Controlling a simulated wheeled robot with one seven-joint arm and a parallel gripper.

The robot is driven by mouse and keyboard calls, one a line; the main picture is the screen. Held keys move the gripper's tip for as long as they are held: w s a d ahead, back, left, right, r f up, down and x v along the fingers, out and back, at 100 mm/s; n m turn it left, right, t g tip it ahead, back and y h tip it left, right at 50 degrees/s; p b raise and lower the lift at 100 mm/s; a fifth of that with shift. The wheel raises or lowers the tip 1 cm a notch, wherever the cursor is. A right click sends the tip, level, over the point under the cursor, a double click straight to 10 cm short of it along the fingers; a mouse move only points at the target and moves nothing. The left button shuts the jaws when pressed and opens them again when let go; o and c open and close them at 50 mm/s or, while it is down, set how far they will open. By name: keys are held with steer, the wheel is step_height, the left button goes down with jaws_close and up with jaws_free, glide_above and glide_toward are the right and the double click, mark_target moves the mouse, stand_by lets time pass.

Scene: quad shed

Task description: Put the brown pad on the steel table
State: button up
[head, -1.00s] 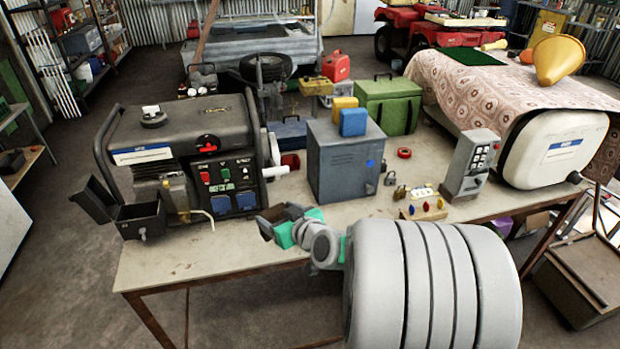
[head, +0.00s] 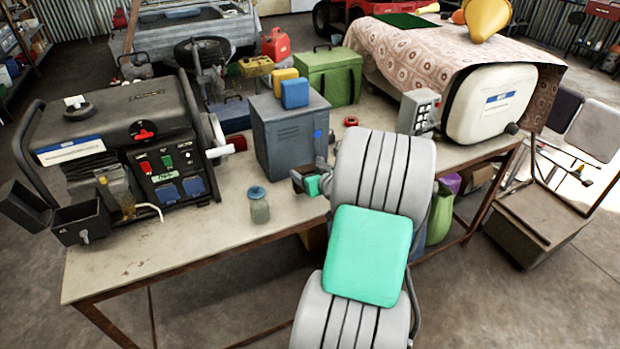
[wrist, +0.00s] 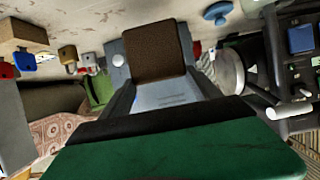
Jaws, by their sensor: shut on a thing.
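The brown pad (wrist: 154,50), dark and square with rounded corners, shows upper middle in the wrist view, at my gripper's tip. My gripper (head: 304,182) is shut on it, above the workbench, in front of the grey metal cabinet in the head view. The pad is small and mostly hidden there. My pale grey and teal arm crosses the middle of the head view. The workbench (head: 190,258) has a worn pale top and a rusty metal frame. I cannot tell whether this is the steel table.
The grey cabinet (head: 285,138) stands close behind my gripper. A glass jar with a blue lid (head: 259,207) stands left of it. The generator (head: 120,150) fills the bench's left; a white tank (head: 490,105) stands right. The bench's front left is clear.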

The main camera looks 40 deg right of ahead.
steer(key=f, duration=0.1)
steer(key=f+p, duration=0.1)
steer(key=f, duration=0.1)
steer(key=shift+w+d+f, duration=0.1)
steer(key=shift+d+f, duration=0.1)
steer(key=shift+d, duration=0.2)
steer(key=shift+f, duration=0.35)
steer(key=shift+f, duration=0.1)
steer(key=shift+f+b, duration=0.1)
steer(key=shift+b, duration=0.2)
steer(key=o, duration=1.3)
